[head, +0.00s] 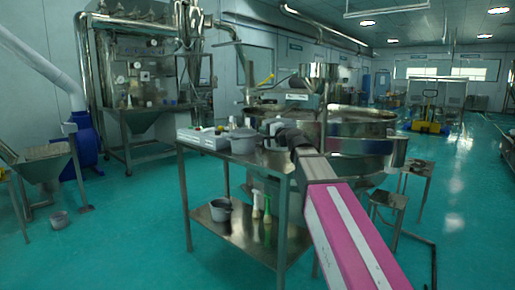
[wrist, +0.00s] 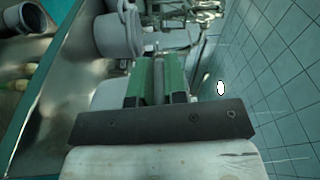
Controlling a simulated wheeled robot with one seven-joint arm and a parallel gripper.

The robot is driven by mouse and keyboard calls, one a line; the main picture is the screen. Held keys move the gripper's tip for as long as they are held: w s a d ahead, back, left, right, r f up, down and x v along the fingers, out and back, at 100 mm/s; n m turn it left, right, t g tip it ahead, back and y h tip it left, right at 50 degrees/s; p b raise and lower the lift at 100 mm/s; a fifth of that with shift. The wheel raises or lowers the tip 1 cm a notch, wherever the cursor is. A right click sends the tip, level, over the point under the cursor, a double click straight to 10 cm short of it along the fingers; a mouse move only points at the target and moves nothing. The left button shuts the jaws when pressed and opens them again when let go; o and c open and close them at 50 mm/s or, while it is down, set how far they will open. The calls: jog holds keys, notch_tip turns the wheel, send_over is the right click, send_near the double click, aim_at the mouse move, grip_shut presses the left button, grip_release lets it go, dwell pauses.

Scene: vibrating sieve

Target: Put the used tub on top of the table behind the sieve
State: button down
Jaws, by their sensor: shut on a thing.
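My gripper (head: 283,133) is over the right end of the steel table (head: 192,147) and is shut on a grey tub (head: 272,126), which it partly hides. In the wrist view my green-padded jaws (wrist: 160,80) are closed together, with a pale grey rounded surface (wrist: 106,94) beside and behind them, probably the held tub. Whether the tub touches the tabletop cannot be told. Another grey tub (head: 243,141) stands on the tabletop just left of the held one; it also shows in the wrist view (wrist: 118,33). The large round steel sieve (head: 350,126) stands behind and to the right.
A white box (head: 203,138) is on the table's left part. The lower shelf (head: 236,236) holds a grey pot (head: 221,209) and bottles (head: 256,204). A small bucket (head: 60,219) sits on the floor at left. Steel steps (head: 388,200) stand at right.

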jog(key=shift+w+a+f, duration=0.15)
jog(key=shift+w+f, duration=1.95)
jog(key=shift+f, duration=0.2)
jog(key=shift+w+a+f, duration=0.15)
jog(key=shift+w+f, duration=1.95)
jog(key=shift+f, duration=0.25)
jog(key=c, duration=1.1)
grip_release()
jog(key=shift+c, duration=0.2)
jog(key=v, duration=1.2)
